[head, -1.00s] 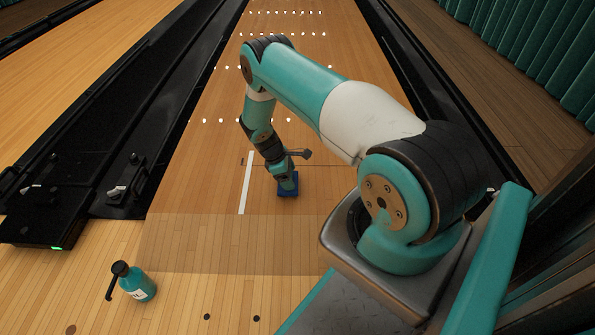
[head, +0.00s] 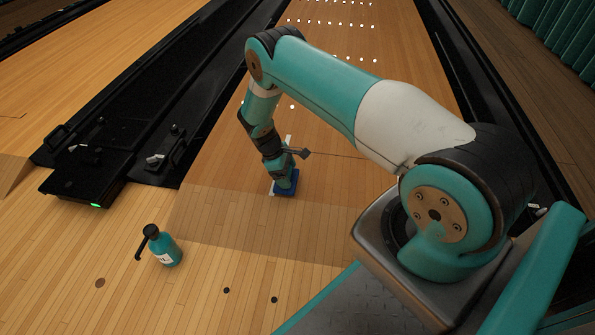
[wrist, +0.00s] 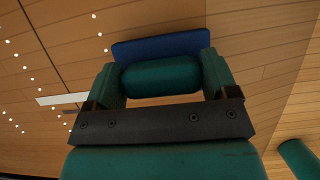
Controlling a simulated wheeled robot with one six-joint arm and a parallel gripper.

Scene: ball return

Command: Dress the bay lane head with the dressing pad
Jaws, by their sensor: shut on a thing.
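The dressing pad (head: 287,188) is a flat blue pad with a rounded green grip on top. My gripper (head: 284,178) is shut on that grip and holds the pad low, flat at or close to the lane boards; I cannot tell whether it touches. In the wrist view the pad's blue edge (wrist: 160,45) shows beyond the green grip (wrist: 160,78), which sits between both fingers. The lane head (head: 335,180) is bare wood around the pad. A white stripe (head: 273,187) on it is partly hidden behind my gripper and the pad.
A teal bottle with a black pump (head: 165,250) stands on the approach floor at lower left. A black box with a green light (head: 80,190) and a black gutter (head: 165,160) lie left of the lane. A darker strip of floor (head: 240,225) crosses nearer me.

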